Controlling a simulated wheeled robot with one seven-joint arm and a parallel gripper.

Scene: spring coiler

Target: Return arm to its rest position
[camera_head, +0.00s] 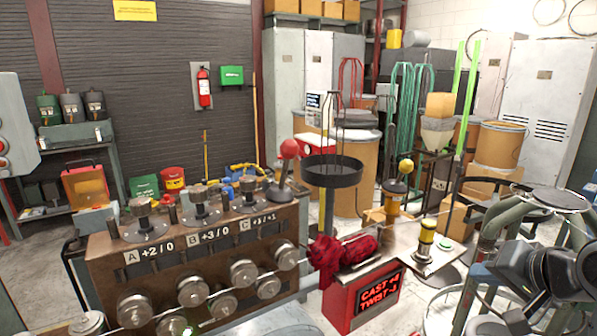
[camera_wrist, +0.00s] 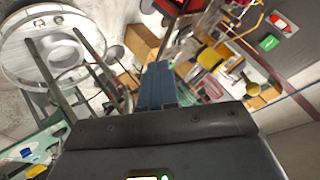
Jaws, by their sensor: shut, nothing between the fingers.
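My gripper (camera_wrist: 158,88) shows in the wrist view as blue fingers held together past the dark wrist housing. It is shut and empty, and it is not touching anything that I can make out. In the head view, dark parts that look like my arm (camera_head: 545,262) are at the lower right. They are to the right of the coiler machine and its red display box, and apart from both. The fingertips cannot be made out clearly in the head view.
The brown coiler machine (camera_head: 205,255) with knobs and rollers stands at front left. A red-ball lever (camera_head: 289,149) and a black round tray (camera_head: 332,172) rise beside it. The red display box (camera_head: 345,304) bears a red cloth (camera_head: 343,254). A green-framed stand (camera_head: 497,232) is close to my arm.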

